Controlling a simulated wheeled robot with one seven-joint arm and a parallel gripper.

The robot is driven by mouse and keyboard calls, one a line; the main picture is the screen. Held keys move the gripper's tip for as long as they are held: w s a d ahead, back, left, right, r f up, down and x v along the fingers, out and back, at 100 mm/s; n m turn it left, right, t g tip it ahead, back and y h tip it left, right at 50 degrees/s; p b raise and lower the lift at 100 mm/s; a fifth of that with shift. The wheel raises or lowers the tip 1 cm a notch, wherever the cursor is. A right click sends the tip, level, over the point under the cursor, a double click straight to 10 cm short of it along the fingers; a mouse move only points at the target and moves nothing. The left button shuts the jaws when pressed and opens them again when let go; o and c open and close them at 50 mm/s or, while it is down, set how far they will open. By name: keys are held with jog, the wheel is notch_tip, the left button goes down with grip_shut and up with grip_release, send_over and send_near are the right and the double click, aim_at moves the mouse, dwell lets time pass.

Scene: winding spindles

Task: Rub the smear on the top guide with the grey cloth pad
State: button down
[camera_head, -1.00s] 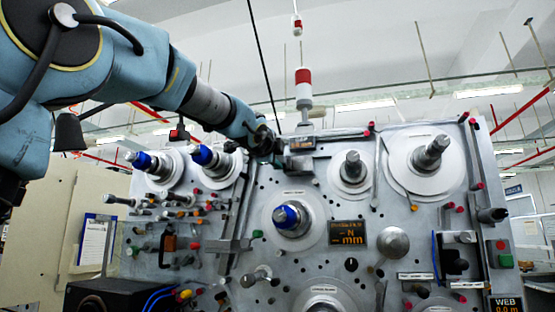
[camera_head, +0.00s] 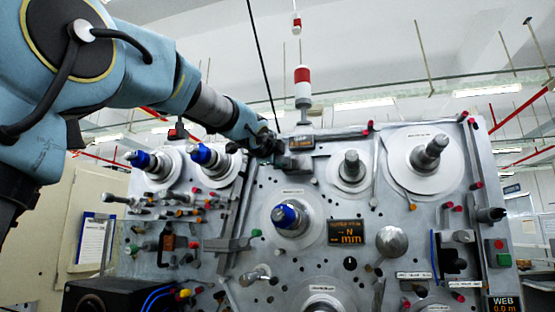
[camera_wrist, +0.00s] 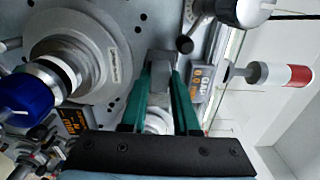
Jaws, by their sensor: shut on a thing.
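My gripper (camera_head: 268,145) is at the upper middle of the machine panel, close to its top edge. In the wrist view its green fingers (camera_wrist: 164,75) are shut on a grey block-like piece, which I take to be the grey cloth pad (camera_wrist: 159,65). In the head view the pad is too small and dark to make out. A grey block, apparently the top guide (camera_head: 298,162), sits just right of my gripper, below a small display. I cannot tell whether the pad touches it. No smear can be made out in either view.
Blue-capped spindles (camera_head: 287,217) and bare metal spindles (camera_head: 432,152) stick out from the panel around my gripper. A small orange-lettered display (camera_wrist: 194,82) is close to the fingers in the wrist view. A red-and-white lamp (camera_head: 302,82) stands above the panel edge.

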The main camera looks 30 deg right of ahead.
jog(key=shift+w+d, duration=0.15)
jog(key=shift+d, duration=0.05)
jog(key=shift+s+d+f+b, duration=0.25)
jog(key=shift+s+d+b, duration=0.3)
jog(key=shift+b, duration=0.55)
jog(key=shift+s+d+r+b, duration=0.2)
jog(key=shift+s+d+b, duration=0.65)
jog(key=shift+b, duration=0.1)
jog(key=shift+s+d+b, duration=0.55)
jog(key=shift+d+b, duration=0.05)
jog(key=shift+d, duration=0.05)
jog(key=shift+s+d+b, duration=0.35)
jog(key=shift+s+d, duration=0.35)
jog(key=shift+d, duration=0.05)
